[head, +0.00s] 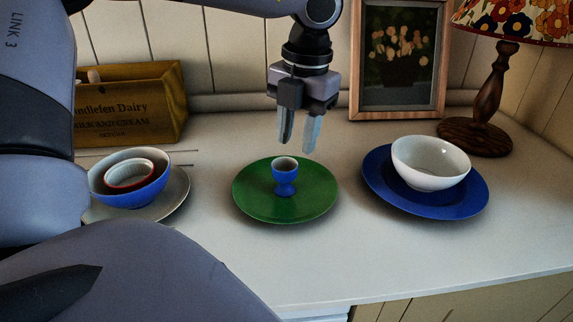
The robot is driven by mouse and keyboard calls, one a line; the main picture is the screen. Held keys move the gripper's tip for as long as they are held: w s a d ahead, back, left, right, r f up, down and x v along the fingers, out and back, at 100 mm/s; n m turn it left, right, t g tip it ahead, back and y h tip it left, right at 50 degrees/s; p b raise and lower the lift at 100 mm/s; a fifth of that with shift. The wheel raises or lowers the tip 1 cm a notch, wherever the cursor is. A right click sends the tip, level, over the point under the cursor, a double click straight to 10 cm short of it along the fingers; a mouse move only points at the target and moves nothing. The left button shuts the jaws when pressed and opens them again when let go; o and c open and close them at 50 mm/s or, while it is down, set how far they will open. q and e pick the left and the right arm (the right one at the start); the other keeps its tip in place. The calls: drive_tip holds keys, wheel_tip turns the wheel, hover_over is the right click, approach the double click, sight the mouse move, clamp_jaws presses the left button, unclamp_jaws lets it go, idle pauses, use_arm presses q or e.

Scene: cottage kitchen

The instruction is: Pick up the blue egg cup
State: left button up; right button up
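The blue egg cup (285,187) stands upright on a green plate (318,204) in the middle of the white counter in the head view. Its inside looks pale and empty. My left gripper (299,146) points down above the plate, a little above the egg cup in the picture. Its two fingers are apart with nothing between them. The gripper appears not to touch the cup. My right gripper does not show.
At left, nested bowls (141,188) sit on a grey plate (176,196), partly hidden by my arm. At right, a white bowl (431,165) stands on a blue plate (436,210). Behind are a wooden crate (135,108), a picture frame (355,75) and a lamp (487,95). The front counter is clear.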

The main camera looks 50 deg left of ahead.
sight(293, 178)
use_arm(q)
drive_tip(key=f, duration=0.7)
drive_tip(key=shift+a+p, duration=0.25)
drive_tip(key=shift+p, duration=0.1)
drive_tip(key=shift+r, duration=0.1)
clamp_jaws()
